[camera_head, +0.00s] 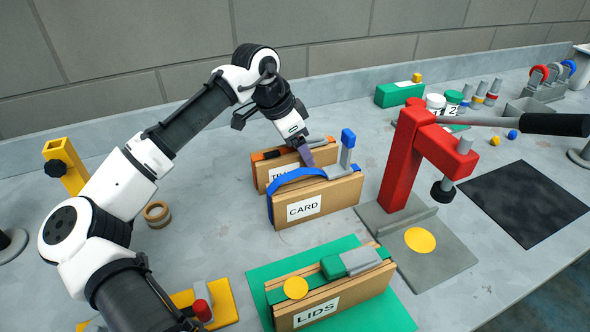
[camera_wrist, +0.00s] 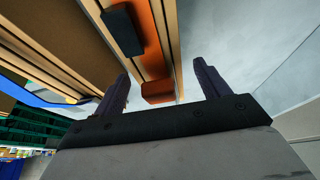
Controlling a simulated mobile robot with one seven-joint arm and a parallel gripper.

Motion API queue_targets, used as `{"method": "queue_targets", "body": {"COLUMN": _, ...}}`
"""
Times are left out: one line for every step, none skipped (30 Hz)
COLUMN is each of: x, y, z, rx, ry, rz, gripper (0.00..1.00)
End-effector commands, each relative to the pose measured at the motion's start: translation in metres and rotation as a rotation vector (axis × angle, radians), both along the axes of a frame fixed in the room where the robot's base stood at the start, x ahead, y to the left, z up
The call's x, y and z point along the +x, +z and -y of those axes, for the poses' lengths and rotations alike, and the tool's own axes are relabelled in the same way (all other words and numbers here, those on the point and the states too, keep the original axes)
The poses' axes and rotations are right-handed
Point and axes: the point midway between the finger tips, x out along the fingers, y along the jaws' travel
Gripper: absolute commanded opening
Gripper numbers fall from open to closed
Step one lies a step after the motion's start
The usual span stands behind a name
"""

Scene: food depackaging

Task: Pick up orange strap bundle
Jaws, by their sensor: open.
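An orange strap bundle (camera_head: 259,155) lies along the top of the rear wooden box (camera_head: 262,177), whose label is partly hidden. The strap and a dark block (camera_wrist: 122,29) on it show in the wrist view, with the orange end (camera_wrist: 158,91) between my finger lines. My gripper (camera_head: 306,156) is over the right part of this box, pointing down, and hides part of the strap. In the wrist view my gripper (camera_wrist: 162,70) is open, with one dark purple finger on each side of the orange end. I cannot tell whether the fingers touch it.
The CARD box (camera_head: 330,195) with a blue strap (camera_head: 290,178) and upright blue-tipped handle (camera_head: 348,140) stands close in front. The LIDS box (camera_head: 345,297) sits on a green mat (camera_head: 345,244). A red press (camera_head: 405,150) stands to the right. The table left of the boxes is mostly clear.

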Motion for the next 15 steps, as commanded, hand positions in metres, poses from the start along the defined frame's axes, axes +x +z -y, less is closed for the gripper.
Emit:
{"method": "queue_targets", "body": {"x": 0.0002, "y": -0.0008, "z": 0.0004, "rx": 0.0, "ry": 0.0, "rz": 0.0, "gripper": 0.75}}
{"method": "queue_targets", "body": {"x": 0.0002, "y": -0.0007, "z": 0.0005, "rx": 0.0, "ry": 0.0, "rz": 0.0, "gripper": 0.75}}
{"method": "queue_targets", "body": {"x": 0.0002, "y": -0.0002, "z": 0.0005, "rx": 0.0, "ry": 0.0, "rz": 0.0, "gripper": 0.75}}
{"method": "queue_targets", "body": {"x": 0.0002, "y": 0.0, "z": 0.0005, "rx": 0.0, "ry": 0.0, "rz": 0.0, "gripper": 0.75}}
{"method": "queue_targets", "body": {"x": 0.0002, "y": 0.0001, "z": 0.0005, "rx": 0.0, "ry": 0.0, "rz": 0.0, "gripper": 0.75}}
{"method": "queue_targets", "body": {"x": 0.0002, "y": 0.0001, "z": 0.0005, "rx": 0.0, "ry": 0.0, "rz": 0.0, "gripper": 0.75}}
{"method": "queue_targets", "body": {"x": 0.0002, "y": 0.0001, "z": 0.0005, "rx": 0.0, "ry": 0.0, "rz": 0.0, "gripper": 0.75}}
{"method": "queue_targets", "body": {"x": 0.0002, "y": 0.0001, "z": 0.0005, "rx": 0.0, "ry": 0.0, "rz": 0.0, "gripper": 0.71}}
{"method": "queue_targets", "body": {"x": 0.0002, "y": 0.0001, "z": 0.0004, "rx": 0.0, "ry": 0.0, "rz": 0.0, "gripper": 0.65}}
{"method": "queue_targets", "body": {"x": 0.0002, "y": 0.0001, "z": 0.0004, "rx": 0.0, "ry": 0.0, "rz": 0.0, "gripper": 0.61}}
{"method": "queue_targets", "body": {"x": 0.0002, "y": 0.0001, "z": 0.0004, "rx": 0.0, "ry": 0.0, "rz": 0.0, "gripper": 0.58}}
{"method": "queue_targets", "body": {"x": 0.0002, "y": 0.0001, "z": 0.0003, "rx": -0.001, "ry": 0.0, "rz": 0.0, "gripper": 0.52}}
{"method": "queue_targets", "body": {"x": 0.0002, "y": 0.0001, "z": 0.0004, "rx": -0.001, "ry": 0.0, "rz": 0.0, "gripper": 0.48}}
{"method": "queue_targets", "body": {"x": 0.0002, "y": 0.0001, "z": 0.0003, "rx": -0.001, "ry": 0.0, "rz": 0.0, "gripper": 0.44}}
{"method": "queue_targets", "body": {"x": 0.0002, "y": 0.0001, "z": 0.0003, "rx": -0.001, "ry": 0.0, "rz": 0.0, "gripper": 0.39}}
